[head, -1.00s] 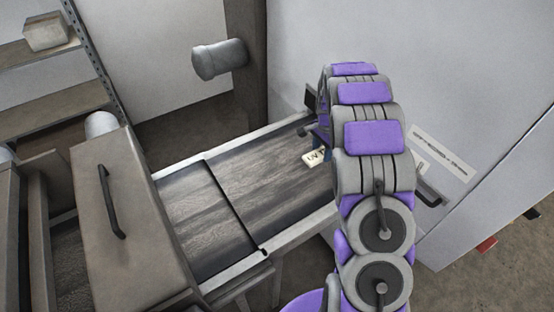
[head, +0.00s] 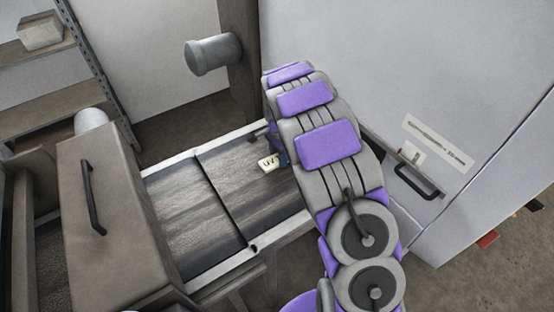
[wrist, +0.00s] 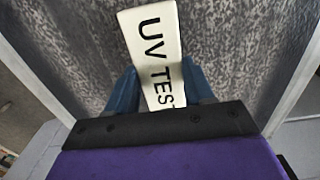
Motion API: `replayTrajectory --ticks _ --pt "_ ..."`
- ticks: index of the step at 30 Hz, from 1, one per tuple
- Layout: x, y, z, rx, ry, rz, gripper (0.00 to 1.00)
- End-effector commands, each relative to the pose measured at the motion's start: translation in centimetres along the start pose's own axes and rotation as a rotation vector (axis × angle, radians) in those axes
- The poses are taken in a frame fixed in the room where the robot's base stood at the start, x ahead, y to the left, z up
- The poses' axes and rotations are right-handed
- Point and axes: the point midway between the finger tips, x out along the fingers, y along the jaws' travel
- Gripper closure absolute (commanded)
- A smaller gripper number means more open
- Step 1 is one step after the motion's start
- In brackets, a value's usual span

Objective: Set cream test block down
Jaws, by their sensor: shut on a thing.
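The cream test block (head: 268,163) has dark lettering. In the wrist view the block (wrist: 152,50) reads "UV TES", and its near end is hidden behind the dark bar of my gripper. My gripper (wrist: 160,95) is shut on the block, with a blue finger on each side of it. In the head view my arm hides most of the gripper. The block is over the grey conveyor belt (head: 235,180). I cannot tell whether it touches the belt.
A brown box-shaped housing with a black handle (head: 113,215) covers the belt's left end. A grey cylinder (head: 213,54) sticks out from a post behind the belt. A large pale cabinet (head: 420,80) stands on the right. The belt's middle is clear.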

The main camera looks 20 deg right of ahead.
Motion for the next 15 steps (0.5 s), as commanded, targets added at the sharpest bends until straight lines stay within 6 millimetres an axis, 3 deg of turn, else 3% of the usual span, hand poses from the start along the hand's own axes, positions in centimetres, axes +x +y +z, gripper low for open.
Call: replayTrajectory --ticks 3,11,12,15 --pt "1.67 -0.12 0.61 -0.002 0.004 0.005 0.78" --pt "1.61 -0.25 0.92 -0.004 0.008 0.004 0.78" --pt "1.65 -0.19 0.74 -0.003 0.006 0.004 0.46" --pt "1.64 -0.09 0.39 -0.002 0.003 0.002 0.36"
